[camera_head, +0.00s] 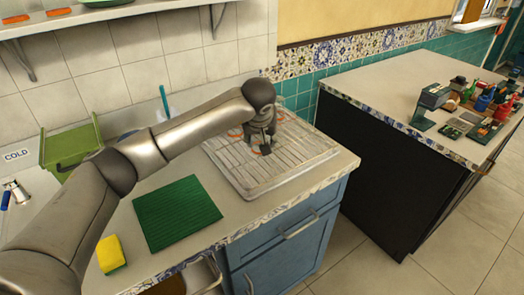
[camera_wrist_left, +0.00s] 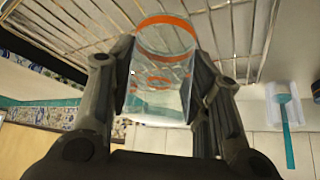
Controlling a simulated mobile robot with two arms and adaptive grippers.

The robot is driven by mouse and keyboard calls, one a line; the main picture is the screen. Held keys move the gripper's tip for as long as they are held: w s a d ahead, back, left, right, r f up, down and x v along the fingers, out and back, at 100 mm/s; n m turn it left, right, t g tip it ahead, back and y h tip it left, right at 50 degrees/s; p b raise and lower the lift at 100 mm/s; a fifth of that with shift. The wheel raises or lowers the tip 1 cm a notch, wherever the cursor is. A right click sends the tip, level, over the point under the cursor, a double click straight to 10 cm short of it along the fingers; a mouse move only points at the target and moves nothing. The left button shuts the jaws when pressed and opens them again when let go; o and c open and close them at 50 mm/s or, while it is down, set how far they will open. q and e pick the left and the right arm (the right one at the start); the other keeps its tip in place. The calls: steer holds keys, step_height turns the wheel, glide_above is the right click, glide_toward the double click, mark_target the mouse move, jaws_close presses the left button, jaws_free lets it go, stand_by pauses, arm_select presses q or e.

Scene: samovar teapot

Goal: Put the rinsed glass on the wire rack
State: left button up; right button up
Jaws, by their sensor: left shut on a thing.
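My left gripper (camera_head: 264,142) is over the wire rack (camera_head: 248,176) on the counter, fingers pointing down. In the left wrist view it is shut on a clear glass (camera_wrist_left: 160,60) with an orange rim, held between the two fingers. The rack's wires (camera_wrist_left: 90,22) show behind and around the glass there. Whether the glass touches the wires I cannot tell. In the head view the gripper mostly hides the glass. My right gripper is not in view.
Orange rings (camera_head: 235,132) show on the rack beside the gripper. A green ribbed mat (camera_head: 178,211) and a yellow-green sponge (camera_head: 111,253) lie on the counter, left of the rack. A green bin (camera_head: 68,147) stands at the back left. The rack's front part is bare.

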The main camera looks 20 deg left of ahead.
arm_select(q)
steer(key=shift+w+d+f, duration=0.1)
steer(key=shift+w+f, duration=0.05)
steer(key=shift+f, duration=0.15)
step_height(320, 180, down, 3)
steer(key=shift+f+b, duration=0.15)
steer(key=shift+b, duration=1)
steer(key=shift+w, duration=0.1)
steer(key=o, duration=1)
steer(key=shift+c, duration=0.2)
steer(key=shift+r, duration=0.2)
steer(key=v, duration=1.2)
steer(key=shift+b, duration=0.35)
